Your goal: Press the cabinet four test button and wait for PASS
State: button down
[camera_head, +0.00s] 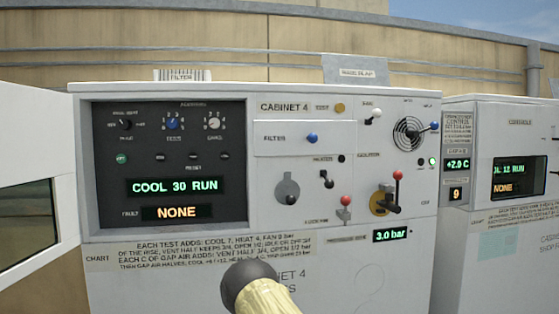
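Cabinet 4 (262,172) stands straight ahead with its dark control panel showing. The orange-yellow test button (340,107) is at its upper middle, just right of the small TEST label. The green main display (174,187) reads COOL 30 RUN. The fault display (176,212) below it reads NONE in amber. No PASS shows on the displays I can read. A dark rounded end with a yellow sleeve rises at the bottom centre, seemingly part of my arm, low in front of the cabinet and well below the button. No gripper fingers show.
An open white door (38,225) stands at the left. The pressure display (392,235) reads 3.0 bar. A neighbouring cabinet (500,240) with displays stands at the right.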

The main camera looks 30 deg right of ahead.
aim_at(340, 107)
jog(key=z, duration=1.35)
